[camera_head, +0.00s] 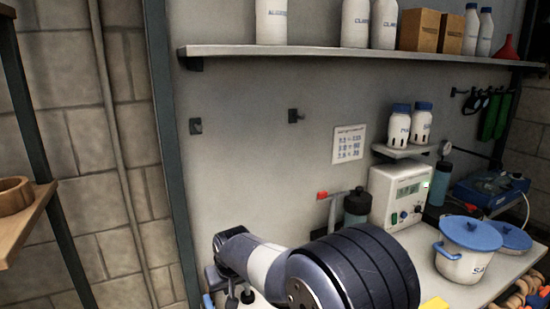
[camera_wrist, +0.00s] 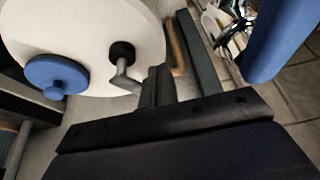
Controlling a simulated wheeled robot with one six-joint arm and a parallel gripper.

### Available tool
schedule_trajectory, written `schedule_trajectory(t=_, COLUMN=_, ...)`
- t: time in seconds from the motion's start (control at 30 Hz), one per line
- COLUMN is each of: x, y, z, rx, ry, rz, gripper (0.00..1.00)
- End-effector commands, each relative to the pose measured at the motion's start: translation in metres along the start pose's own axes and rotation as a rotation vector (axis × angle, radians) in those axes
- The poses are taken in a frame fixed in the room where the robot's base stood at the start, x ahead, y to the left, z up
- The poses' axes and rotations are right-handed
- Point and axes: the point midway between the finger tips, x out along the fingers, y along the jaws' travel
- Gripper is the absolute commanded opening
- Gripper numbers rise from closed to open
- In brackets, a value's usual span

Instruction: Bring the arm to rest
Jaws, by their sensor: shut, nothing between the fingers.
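My arm (camera_head: 345,270) reaches in from the bottom of the head view, a dark ribbed cylinder in front and a pale link behind it. My gripper (camera_wrist: 155,88) shows in the wrist view as black fingers closed together, with nothing held. Just past the fingertips is a white rounded body (camera_wrist: 85,30) with a blue knob (camera_wrist: 57,76) and a grey crank-like handle (camera_wrist: 124,75). I cannot tell whether the fingers touch the handle. The fingertips cannot be made out clearly in the head view.
A worktop (camera_head: 440,290) holds a white control box (camera_head: 398,195), a white pot with blue lid (camera_head: 467,250) and a blue device (camera_head: 490,188). A wall shelf (camera_head: 340,53) carries bottles and boxes. A wooden ledge (camera_head: 25,225) stands at left. The wall between is mostly bare.

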Motion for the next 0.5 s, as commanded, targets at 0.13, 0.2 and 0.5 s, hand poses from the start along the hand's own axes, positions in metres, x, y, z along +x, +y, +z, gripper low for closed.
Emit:
schedule_trajectory(t=0.13, x=-0.006, y=0.013, z=0.023, rx=0.002, ry=-0.002, rz=0.002, gripper=0.0)
schedule_trajectory(t=0.2, x=-0.01, y=0.023, z=0.031, rx=0.003, ry=-0.002, rz=0.002, gripper=0.0)
schedule_trajectory(t=0.5, x=-0.014, y=0.08, z=0.035, rx=0.005, ry=-0.004, rz=0.002, gripper=0.0)
